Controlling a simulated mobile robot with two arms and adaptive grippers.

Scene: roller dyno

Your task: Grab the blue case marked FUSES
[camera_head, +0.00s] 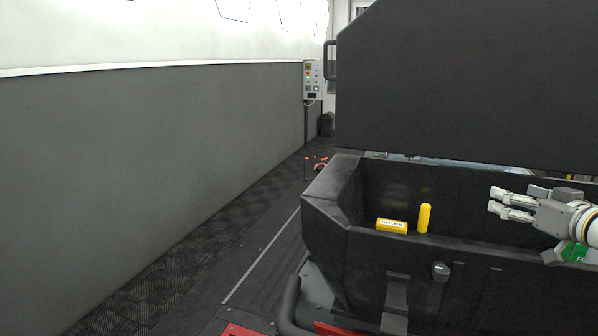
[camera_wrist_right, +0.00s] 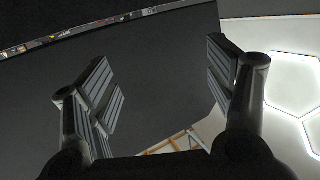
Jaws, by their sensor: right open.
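No blue case marked FUSES can be made out in either view. My right gripper (camera_head: 496,202) comes in from the right in the head view, over the open black bin, its fingers pointing left. In the right wrist view my right gripper (camera_wrist_right: 165,85) is open, with nothing between its fingers. A yellow case (camera_head: 392,225) with a label too small to read lies in the bin. A yellow cylinder (camera_head: 424,218) stands upright beside it. A green case (camera_head: 574,252) with partly hidden white lettering is under my right wrist. My left gripper is not in view.
The black bin (camera_head: 352,262) has high walls, and its raised dark lid (camera_head: 460,80) stands above and behind it. A grey wall (camera_head: 150,160) runs along the left, with a control box (camera_head: 313,80) at its far end.

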